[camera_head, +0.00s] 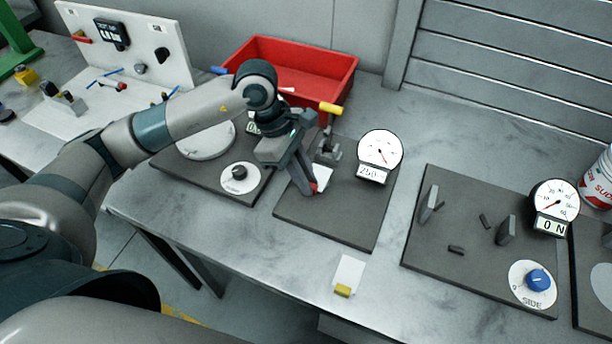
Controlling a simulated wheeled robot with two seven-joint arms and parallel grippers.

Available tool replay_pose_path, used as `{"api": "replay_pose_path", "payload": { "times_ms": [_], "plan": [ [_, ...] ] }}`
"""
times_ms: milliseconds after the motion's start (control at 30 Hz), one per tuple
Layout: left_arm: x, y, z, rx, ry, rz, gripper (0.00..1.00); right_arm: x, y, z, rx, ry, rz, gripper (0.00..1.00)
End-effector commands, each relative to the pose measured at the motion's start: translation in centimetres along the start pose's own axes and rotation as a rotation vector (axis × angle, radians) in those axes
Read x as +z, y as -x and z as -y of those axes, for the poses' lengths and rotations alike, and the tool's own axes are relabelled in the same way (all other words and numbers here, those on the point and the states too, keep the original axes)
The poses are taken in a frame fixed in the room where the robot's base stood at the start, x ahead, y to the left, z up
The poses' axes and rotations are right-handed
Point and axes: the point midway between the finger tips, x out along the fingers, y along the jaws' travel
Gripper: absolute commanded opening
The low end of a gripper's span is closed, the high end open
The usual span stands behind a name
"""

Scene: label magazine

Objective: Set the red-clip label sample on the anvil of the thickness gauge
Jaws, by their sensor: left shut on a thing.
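My left gripper (312,187) is shut on the red-clip label sample (322,176), a white card whose red clip shows at the fingertips. It is low over the dark base plate (340,226) of the thickness gauge; whether the card touches anything is unclear. The gauge's small grey metal stand (328,150) is just behind the card, and I cannot make out the anvil surface clearly. The gauge's round white dial (380,150) and a small readout stand to the right. My right gripper is not in view.
A yellow-clip label sample (348,272) lies near the table's front edge. A red bin (332,80) stands behind. A scale-like plate with a dial (240,178) is at the left. A force-gauge station (440,235) with a blue knob is at the right.

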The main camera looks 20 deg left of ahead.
Motion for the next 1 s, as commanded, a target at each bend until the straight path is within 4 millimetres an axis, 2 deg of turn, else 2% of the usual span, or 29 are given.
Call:
{"api": "replay_pose_path", "payload": {
  "times_ms": [200,233,300,800,1000],
  "plan": [
    [-0.1,-0.4,0.0,0.0,0.0,0.0,0.0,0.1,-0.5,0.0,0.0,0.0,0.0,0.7],
    [-0.1,-0.2,0.0,0.0,0.0,0.0,0.19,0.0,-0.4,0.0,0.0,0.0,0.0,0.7],
    [-0.1,-0.2,0.0,0.0,0.0,0.0,0.3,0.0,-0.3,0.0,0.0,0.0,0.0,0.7],
    [0.0,0.3,-0.1,0.001,0.0,0.0,0.3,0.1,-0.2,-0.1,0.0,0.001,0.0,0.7],
    [-0.1,2.6,-0.1,0.004,-0.001,0.0,0.3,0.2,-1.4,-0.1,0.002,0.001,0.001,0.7]
  ]
}}
